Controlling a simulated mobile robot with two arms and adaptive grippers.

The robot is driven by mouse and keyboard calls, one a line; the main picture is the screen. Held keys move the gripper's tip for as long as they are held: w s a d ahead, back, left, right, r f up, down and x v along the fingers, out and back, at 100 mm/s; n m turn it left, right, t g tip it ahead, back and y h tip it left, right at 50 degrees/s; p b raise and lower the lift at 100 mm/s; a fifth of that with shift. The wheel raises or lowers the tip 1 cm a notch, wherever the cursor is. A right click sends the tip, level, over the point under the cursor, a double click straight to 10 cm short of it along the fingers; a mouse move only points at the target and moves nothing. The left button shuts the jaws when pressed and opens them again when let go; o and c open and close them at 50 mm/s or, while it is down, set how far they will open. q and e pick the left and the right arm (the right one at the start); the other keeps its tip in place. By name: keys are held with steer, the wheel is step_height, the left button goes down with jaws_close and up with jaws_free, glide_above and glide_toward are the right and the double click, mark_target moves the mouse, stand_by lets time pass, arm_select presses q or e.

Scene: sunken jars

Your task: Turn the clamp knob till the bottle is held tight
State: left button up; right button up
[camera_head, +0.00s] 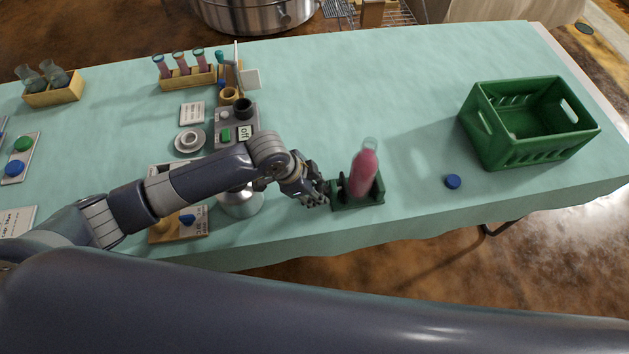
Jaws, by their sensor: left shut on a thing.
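A bottle (364,174) with pink contents and a clear neck stands in a dark green clamp (370,198) near the table's front edge. It leans slightly to the right. A dark clamp jaw touches or nearly touches its left side; I cannot tell which. My left gripper (318,198) is at the clamp's left end, shut on the clamp knob, which is mostly hidden by the fingers. My right gripper is not in view, though a large dark arm link of mine crosses the bottom of the picture.
A green crate (484,134) stands at the back right. A test tube rack (188,78), a grey device with an "off" sign (245,133) and a silver round vessel (240,203) are left. The table between clamp and crate is mostly clear.

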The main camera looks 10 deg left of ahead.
arm_select(q)
steer(key=shift+s+d+t+p, duration=0.1)
steer(key=shift+s+t+p, duration=0.1)
steer(key=shift+t+p, duration=0.55)
steer(key=o, duration=1.1)
steer(key=v, duration=1.2)
steer(key=shift+s+d, duration=0.15)
steer(key=shift+d, duration=0.05)
